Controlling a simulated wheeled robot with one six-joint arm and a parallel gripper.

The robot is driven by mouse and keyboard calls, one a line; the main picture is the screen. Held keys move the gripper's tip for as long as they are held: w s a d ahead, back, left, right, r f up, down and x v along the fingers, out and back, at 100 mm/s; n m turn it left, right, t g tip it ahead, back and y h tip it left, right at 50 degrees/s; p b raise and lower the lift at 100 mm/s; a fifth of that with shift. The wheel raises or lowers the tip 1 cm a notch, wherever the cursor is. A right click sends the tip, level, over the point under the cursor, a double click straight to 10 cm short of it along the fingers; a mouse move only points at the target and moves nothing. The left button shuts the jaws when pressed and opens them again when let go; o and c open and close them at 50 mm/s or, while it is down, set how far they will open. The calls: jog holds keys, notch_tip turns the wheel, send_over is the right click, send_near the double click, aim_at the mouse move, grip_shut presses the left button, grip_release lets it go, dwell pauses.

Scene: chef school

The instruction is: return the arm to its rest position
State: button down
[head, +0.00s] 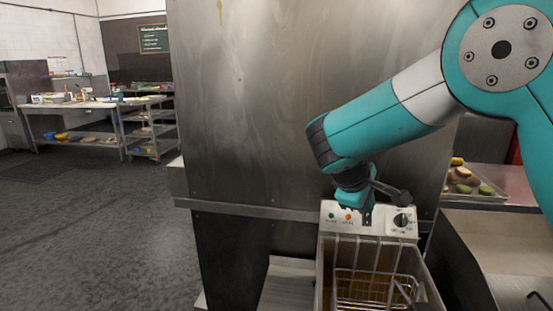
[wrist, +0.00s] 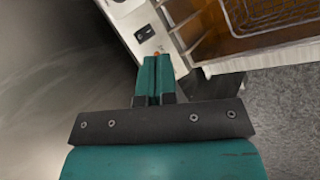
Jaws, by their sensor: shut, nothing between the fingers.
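My gripper (head: 367,212) hangs at the end of my teal arm, in front of the control panel of a deep fryer (head: 323,262). In the wrist view my gripper (wrist: 153,62) shows its two teal fingers pressed together with nothing between them. The fingertips point toward the fryer's panel (wrist: 122,12), near an orange light and a black switch. I cannot tell whether they touch the panel. In the head view the arm reaches in from the upper right and bends down at the wrist.
A wire basket (head: 372,283) sits in the fryer. A large steel panel (head: 260,110) stands behind it. A tray of food (head: 480,187) lies to the right on a counter. Open dark floor (head: 100,215) is at the left, with steel worktables (head: 75,104) farther back.

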jog(key=s+a+r+m+g+y, duration=0.1)
jog(key=s+y, duration=0.4)
jog(key=s, duration=1.1)
jog(key=s+a+r+m+g+y, duration=0.1)
jog(key=s+a+r+g+y, duration=0.2)
jog(key=s, duration=1.3)
jog(key=shift+s+a+r+m+y, duration=0.2)
jog(key=shift+a+r+m+y, duration=0.2)
jog(key=shift+a+y, duration=0.6)
